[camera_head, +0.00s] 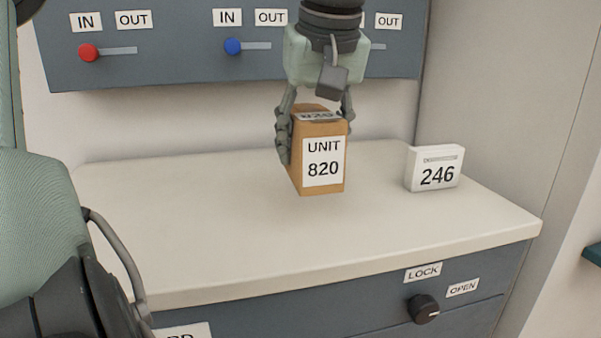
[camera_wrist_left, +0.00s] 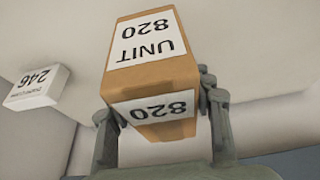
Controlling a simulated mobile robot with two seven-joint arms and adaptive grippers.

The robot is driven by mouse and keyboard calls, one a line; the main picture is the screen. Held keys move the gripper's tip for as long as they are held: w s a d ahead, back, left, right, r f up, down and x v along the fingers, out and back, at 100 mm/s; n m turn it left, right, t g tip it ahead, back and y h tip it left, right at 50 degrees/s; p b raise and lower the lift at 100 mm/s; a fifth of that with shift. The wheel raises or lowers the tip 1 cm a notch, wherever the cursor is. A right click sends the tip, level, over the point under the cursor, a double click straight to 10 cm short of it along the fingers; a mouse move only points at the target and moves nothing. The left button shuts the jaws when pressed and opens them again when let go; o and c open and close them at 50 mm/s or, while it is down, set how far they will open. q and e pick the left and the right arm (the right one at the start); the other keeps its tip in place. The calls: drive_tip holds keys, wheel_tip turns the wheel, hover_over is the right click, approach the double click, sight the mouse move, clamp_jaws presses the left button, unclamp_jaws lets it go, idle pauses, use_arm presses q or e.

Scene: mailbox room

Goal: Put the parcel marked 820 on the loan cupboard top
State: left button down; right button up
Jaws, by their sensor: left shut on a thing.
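The brown parcel (camera_head: 297,172) has a white label reading UNIT 820 on its front and another 820 label on its top. My left gripper (camera_head: 315,130) is shut on the upper part of the parcel, with a finger on each side, and holds it upright over the pale cupboard top (camera_head: 200,235). I cannot tell for certain whether the parcel's base touches the surface. The left wrist view shows the parcel (camera_wrist_left: 152,75) between the fingers (camera_wrist_left: 160,125). The right gripper is not in view.
A white box marked 246 (camera_head: 434,168) stands on the top, right of the parcel. A dark panel with IN/OUT sliders (camera_head: 160,70) hangs behind. The cupboard front has a LOCK/OPEN knob (camera_head: 423,309). The top's left and front areas are clear.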

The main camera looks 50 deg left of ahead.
use_arm(q)
drive_tip(key=shift+w+a+f, duration=0.15)
drive_tip(key=shift+a+f, duration=0.2)
drive_tip(key=shift+a, duration=0.25)
drive_tip(key=shift+w+a+f, duration=0.1)
drive_tip(key=shift+a+f, duration=0.25)
drive_tip(key=shift+a, duration=0.25)
wheel_tip(320, 180, down, 4)
drive_tip(key=shift+r, duration=0.1)
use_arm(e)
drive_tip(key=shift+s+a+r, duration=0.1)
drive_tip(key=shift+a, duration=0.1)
use_arm(q)
drive_tip(key=c, duration=1)
unclamp_jaws()
drive_tip(key=shift+f, duration=0.2)
drive_tip(key=shift+c, duration=0.2)
drive_tip(key=o, duration=0.4)
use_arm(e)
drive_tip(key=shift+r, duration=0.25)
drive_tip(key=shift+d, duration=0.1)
